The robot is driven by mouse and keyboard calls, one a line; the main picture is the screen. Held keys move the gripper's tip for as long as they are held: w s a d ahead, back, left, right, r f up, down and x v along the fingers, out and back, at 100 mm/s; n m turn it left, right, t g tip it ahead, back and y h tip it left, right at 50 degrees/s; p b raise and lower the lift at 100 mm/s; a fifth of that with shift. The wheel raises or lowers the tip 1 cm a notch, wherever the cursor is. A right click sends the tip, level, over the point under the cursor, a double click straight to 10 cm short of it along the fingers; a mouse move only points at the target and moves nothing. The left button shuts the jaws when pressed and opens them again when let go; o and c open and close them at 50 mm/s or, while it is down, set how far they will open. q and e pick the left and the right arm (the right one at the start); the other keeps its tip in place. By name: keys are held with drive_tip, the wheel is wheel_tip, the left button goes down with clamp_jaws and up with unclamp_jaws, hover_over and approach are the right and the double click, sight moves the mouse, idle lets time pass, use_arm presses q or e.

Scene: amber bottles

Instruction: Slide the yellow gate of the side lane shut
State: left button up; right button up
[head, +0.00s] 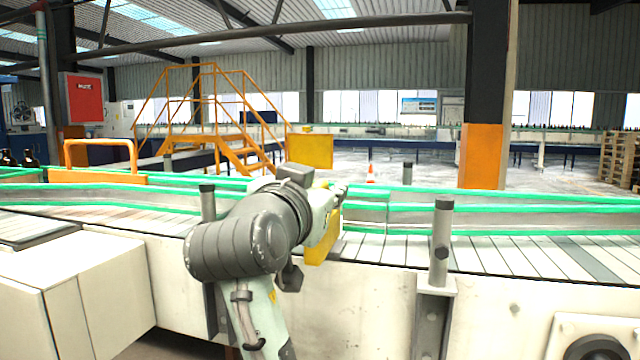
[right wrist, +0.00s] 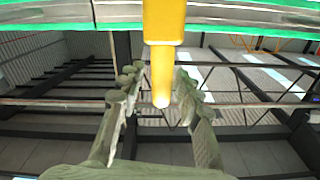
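The yellow gate (head: 323,243) shows in the head view at the near conveyor, partly hidden behind my right arm and gripper. In the right wrist view a yellow part of it (right wrist: 164,25) comes down from the top, ending in a rounded yellow handle (right wrist: 161,85). My right gripper (head: 336,194) is over the conveyor at the gate. In the right wrist view its two fingers (right wrist: 161,76) are apart, one on each side of the handle, with a visible gap on both sides. My left gripper is not in view.
Green-edged conveyor rails (head: 520,205) run across the scene. A grey post (head: 441,240) stands to the right of the gate, and another (head: 208,204) to the left. Dark bottles (head: 29,158) stand at the far left. A yellow panel (head: 310,151) stands behind the conveyor.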

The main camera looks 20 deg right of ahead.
drive_tip(key=shift+c, duration=0.3)
clamp_jaws()
